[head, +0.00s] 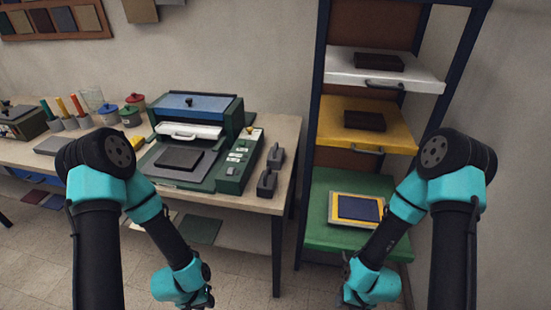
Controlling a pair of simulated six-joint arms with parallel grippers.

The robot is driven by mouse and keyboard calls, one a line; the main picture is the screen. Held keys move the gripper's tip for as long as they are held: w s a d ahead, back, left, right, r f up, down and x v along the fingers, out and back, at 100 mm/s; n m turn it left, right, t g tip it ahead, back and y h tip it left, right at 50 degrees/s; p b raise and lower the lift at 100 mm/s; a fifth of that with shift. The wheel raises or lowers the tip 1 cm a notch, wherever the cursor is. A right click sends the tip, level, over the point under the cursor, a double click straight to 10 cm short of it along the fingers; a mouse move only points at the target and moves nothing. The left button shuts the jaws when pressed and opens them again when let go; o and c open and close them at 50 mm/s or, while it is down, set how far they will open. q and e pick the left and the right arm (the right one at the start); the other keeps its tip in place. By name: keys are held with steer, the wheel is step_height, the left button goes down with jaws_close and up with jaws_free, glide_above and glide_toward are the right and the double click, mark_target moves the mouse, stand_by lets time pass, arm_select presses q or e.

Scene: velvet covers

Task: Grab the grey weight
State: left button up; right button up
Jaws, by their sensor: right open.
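Two small dark grey weights with handles stand at the right end of the worktable, one behind (276,156) and one nearer the front edge (267,183). I cannot tell which one the task means. My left gripper (207,298) hangs low in front of the table, below and to the left of the weights. Its fingers are too small and cut off to read. My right gripper (349,298) hangs low in front of the shelf rack, below and to the right of the weights, open and apart from them.
A green press (237,165) with a dark slab (180,159) sits left of the weights. The rack at right has white (425,80), yellow (335,134) and green (320,215) shelves; the green one bears a yellow-framed blue panel (358,208). Jars (108,115) stand at left.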

arm_select(q)
steer(key=shift+o, duration=0.4)
steer(key=o, duration=1.3)
